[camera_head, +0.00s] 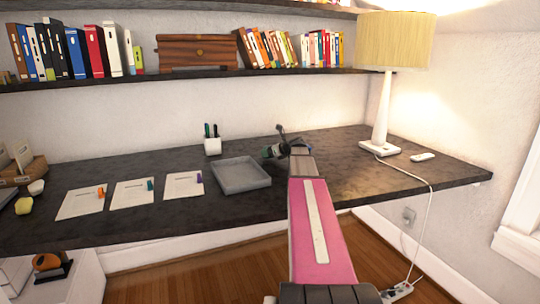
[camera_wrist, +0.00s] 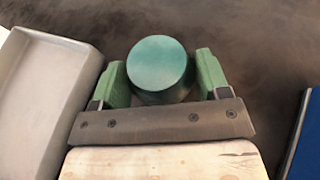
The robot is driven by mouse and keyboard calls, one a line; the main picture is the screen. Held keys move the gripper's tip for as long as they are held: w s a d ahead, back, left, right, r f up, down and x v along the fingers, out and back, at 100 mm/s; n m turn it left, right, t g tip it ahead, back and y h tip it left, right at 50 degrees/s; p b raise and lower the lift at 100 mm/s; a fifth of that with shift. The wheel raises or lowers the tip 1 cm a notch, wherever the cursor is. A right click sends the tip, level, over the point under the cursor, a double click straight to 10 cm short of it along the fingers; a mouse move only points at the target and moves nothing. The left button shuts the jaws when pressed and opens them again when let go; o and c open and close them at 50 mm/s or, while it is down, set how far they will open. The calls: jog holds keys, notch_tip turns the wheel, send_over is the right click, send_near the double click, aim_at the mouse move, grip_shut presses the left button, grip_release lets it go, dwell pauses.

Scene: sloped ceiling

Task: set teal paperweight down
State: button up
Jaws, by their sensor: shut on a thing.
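The teal paperweight (camera_wrist: 160,64) is round and flat-topped in the wrist view, between the two green fingers of my gripper (camera_wrist: 163,68). My gripper is shut on it. In the head view my gripper (camera_head: 272,151) is over the dark desk (camera_head: 345,160), just right of the grey tray's back corner, and the paperweight is small and mostly hidden there. I cannot tell whether the paperweight touches the desk. The grey tray (camera_head: 240,187) looks empty; its wall also shows at the left of the wrist view (camera_wrist: 75,62).
A white pen cup (camera_head: 212,146) stands behind the tray. Papers with coloured clips (camera_head: 133,194) lie to its left. A lamp (camera_head: 381,125) and a small white object (camera_head: 422,157) are at the right. A shelf (camera_head: 200,75) hangs above.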

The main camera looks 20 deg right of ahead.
jog(key=shift+f, duration=0.65)
jog(key=o, duration=1.1)
jog(key=shift+f, duration=0.1)
jog(key=shift+o, duration=0.2)
jog(key=v, duration=1.2)
